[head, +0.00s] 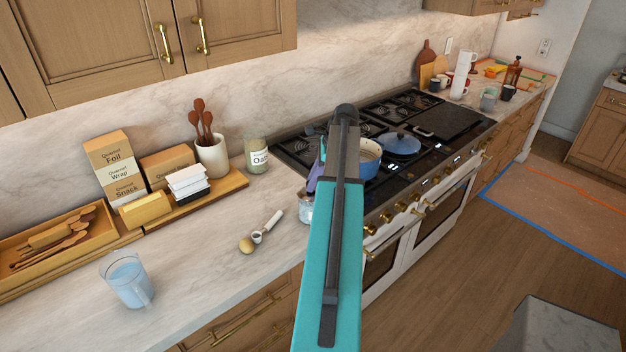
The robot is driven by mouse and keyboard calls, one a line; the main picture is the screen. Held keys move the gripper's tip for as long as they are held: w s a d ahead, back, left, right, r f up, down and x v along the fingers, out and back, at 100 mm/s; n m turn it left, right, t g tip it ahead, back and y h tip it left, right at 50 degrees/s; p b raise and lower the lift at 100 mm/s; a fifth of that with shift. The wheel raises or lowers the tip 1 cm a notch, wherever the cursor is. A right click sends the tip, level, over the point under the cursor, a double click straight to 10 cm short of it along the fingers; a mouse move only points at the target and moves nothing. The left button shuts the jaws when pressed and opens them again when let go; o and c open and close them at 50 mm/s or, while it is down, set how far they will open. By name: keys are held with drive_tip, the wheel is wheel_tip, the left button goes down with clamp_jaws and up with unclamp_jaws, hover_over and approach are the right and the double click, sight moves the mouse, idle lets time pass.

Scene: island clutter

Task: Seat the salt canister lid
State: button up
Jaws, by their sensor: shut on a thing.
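My teal arm rises through the middle of the head view. A small purplish part of my gripper (316,173) shows at the arm's left edge, above the counter by the stove; the rest is hidden behind the arm. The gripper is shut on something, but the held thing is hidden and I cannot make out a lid. Below that part, a clear glass container (305,209), possibly the salt canister, stands on the counter beside the stove. The arm covers its right side, and I cannot tell whether its top is covered.
A small white scoop-like item (267,229) and a tan round piece (247,245) lie left of the glass container. An oats jar (257,155) and utensil crock (212,156) stand behind. A blue pot (368,160) sits on the stove. A measuring cup (127,279) stands front left.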

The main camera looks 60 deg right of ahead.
drive_tip(key=shift+f, duration=0.8)
drive_tip(key=o, duration=1.1)
drive_tip(key=shift+o, duration=0.2)
drive_tip(key=shift+r, duration=0.1)
drive_tip(key=b+v, duration=0.5)
drive_tip(key=v, duration=0.8)
drive_tip(key=shift+r, duration=0.35)
drive_tip(key=shift+s, duration=0.2)
